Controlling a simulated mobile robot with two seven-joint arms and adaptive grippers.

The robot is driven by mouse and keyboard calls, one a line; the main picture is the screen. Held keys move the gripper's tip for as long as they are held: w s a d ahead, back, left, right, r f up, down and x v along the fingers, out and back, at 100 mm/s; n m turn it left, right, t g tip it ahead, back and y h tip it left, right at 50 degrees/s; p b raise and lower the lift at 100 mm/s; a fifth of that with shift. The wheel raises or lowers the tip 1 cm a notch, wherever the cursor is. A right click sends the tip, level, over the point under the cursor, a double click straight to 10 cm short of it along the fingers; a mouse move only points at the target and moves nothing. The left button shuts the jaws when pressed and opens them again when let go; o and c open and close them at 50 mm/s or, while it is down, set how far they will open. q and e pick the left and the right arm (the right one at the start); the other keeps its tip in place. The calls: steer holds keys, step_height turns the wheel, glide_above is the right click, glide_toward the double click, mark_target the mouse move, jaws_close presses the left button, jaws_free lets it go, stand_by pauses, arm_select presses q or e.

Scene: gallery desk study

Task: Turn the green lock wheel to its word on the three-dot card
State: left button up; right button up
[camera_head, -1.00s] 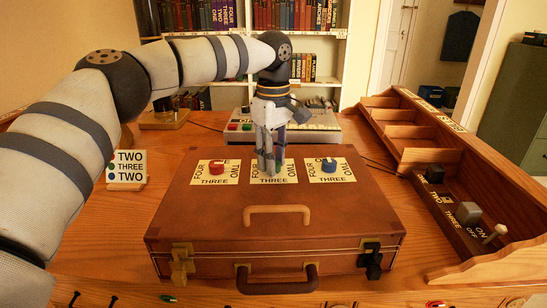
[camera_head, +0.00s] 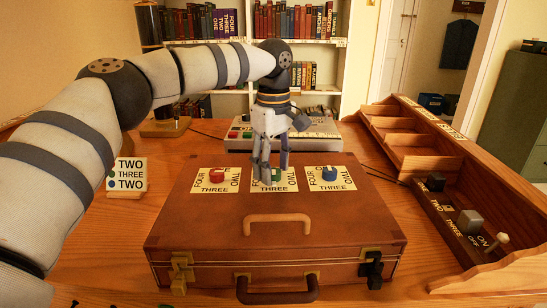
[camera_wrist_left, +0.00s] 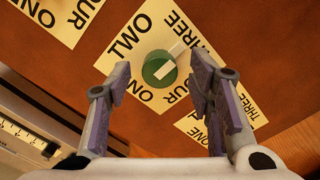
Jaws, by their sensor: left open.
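The green lock wheel (camera_head: 276,175) sits on the middle word plate of a brown case (camera_head: 345,222). In the left wrist view the wheel (camera_wrist_left: 159,68) has a cream bar slanting to the upper right, toward the THREE side of its plate (camera_wrist_left: 141,32). My left gripper (camera_head: 271,181) points down over it, open. In the wrist view its fingers (camera_wrist_left: 161,78) stand on either side of the wheel, with gaps. The three-dot card (camera_head: 127,174) stands left of the case, reading TWO, THREE, TWO; the middle dot looks green. My right gripper is out of view.
A red wheel (camera_head: 217,175) and a blue wheel (camera_head: 329,174) flank the green one on the case lid. A tan handle (camera_head: 277,219) lies in front. A keyed device (camera_head: 315,132) stands behind, a wooden organizer (camera_head: 420,150) at the right.

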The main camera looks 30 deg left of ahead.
mark_target(274, 170)
arm_select(q)
step_height(274, 170, up, 12)
steer(key=shift+f, duration=0.2)
